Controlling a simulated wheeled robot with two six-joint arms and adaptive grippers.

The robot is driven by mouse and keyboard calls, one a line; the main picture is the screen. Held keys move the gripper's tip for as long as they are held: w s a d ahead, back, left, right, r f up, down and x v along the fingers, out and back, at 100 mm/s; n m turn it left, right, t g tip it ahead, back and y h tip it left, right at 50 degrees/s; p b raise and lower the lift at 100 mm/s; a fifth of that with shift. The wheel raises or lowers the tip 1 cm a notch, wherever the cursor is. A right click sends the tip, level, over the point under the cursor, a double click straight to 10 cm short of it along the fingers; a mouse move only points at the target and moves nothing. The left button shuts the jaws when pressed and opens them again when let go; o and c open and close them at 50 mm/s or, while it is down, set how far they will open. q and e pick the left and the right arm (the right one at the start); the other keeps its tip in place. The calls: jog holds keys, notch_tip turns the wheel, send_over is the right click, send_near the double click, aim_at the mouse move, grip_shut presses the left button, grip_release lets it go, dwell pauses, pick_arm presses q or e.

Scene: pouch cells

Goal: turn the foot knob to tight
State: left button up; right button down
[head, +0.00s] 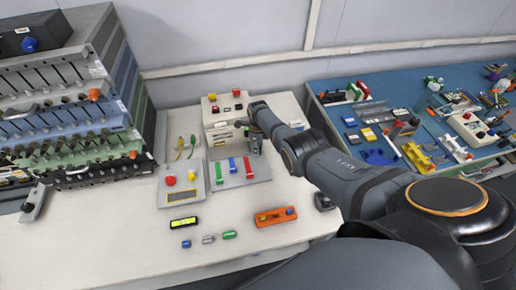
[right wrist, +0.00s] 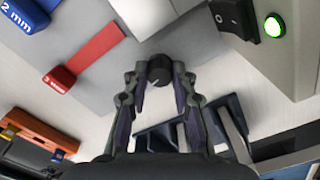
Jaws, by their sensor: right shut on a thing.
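In the right wrist view a small round black knob (right wrist: 160,72) with a pale pointer line stands between my right fingertips (right wrist: 162,80). The fingers are closed on its sides. In the head view my right gripper (head: 255,145) is down at the right front of the beige machine (head: 219,107), and the arm and gripper hide the knob there. The knob is beside the grey plate that carries green, red and blue strips; the red strip (right wrist: 86,57) lies left of it in the wrist view. No tight marking is readable. My left gripper is not in view.
A black rocker switch and a lit green lamp (right wrist: 274,26) are close right of the fingers. A button box (head: 182,187), a spirit level (head: 183,224) and an orange tool (head: 276,216) lie on the pale bench. A stack of instruments (head: 70,110) stands left.

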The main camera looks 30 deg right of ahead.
dwell(0.3)
jog(key=c, duration=1.1)
grip_release()
notch_tip(320, 180, up, 12)
jog(key=shift+f, duration=0.1)
